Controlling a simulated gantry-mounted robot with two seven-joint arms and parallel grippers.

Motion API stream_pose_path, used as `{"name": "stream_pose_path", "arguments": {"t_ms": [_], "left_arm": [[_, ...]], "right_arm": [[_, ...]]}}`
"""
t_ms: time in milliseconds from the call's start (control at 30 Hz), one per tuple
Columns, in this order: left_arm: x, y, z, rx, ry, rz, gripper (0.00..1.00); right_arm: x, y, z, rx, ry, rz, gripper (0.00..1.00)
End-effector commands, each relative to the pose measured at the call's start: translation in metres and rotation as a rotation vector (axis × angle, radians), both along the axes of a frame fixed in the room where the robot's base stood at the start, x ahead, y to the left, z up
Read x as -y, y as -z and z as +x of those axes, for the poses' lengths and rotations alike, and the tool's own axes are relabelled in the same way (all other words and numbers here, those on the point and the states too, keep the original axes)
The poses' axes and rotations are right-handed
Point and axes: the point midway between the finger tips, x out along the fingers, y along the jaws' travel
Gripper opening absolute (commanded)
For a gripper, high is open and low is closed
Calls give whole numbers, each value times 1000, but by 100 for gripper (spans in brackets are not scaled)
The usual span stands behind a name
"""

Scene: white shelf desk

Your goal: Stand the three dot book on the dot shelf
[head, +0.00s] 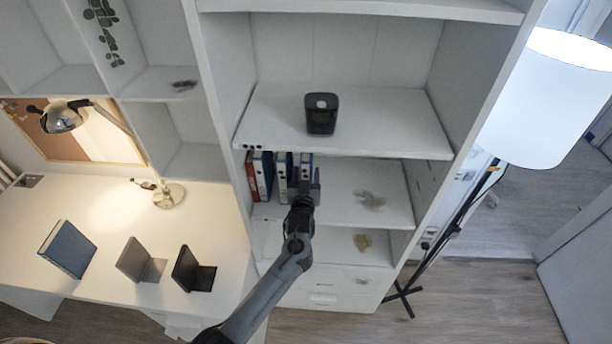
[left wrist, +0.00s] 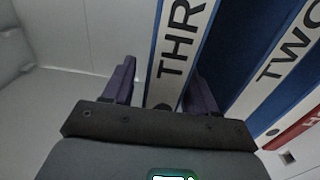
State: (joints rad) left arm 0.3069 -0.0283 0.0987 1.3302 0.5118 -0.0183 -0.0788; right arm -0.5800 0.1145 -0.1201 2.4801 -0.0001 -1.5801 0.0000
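A blue book with a white spine lettered "THR…" (left wrist: 178,50) stands upright in the left wrist view; the rest of its lettering is cut off. In the head view it appears as the rightmost book (head: 307,159) in the row on the middle shelf, partly hidden by my gripper. My left gripper (head: 304,190) is at its spine. In the left wrist view my left gripper (left wrist: 162,88) has a finger on either side of the spine, with a visible gap at the left finger. The shelf above (head: 385,137) has dots on its front edge. My right gripper is not in view.
A "TWO" book (left wrist: 280,65) and a red book (head: 250,178) stand beside it. A dark speaker-like object (head: 321,115) stands on the dotted shelf, with free room either side. The desk holds a blue book (head: 68,250), a grey bookend (head: 135,260), a black bookend (head: 190,268) and a lamp (head: 168,195).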

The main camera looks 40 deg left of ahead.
Motion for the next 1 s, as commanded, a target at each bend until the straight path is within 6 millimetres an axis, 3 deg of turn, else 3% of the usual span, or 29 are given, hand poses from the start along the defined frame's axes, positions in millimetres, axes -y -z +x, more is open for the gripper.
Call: {"name": "stream_pose_path", "arguments": {"t_ms": [467, 1000], "left_arm": [[4, 4, -7, -6, 0, -3, 66], [51, 4, -75, -5, 0, -2, 66]], "right_arm": [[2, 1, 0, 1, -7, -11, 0], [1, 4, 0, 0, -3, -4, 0]]}}
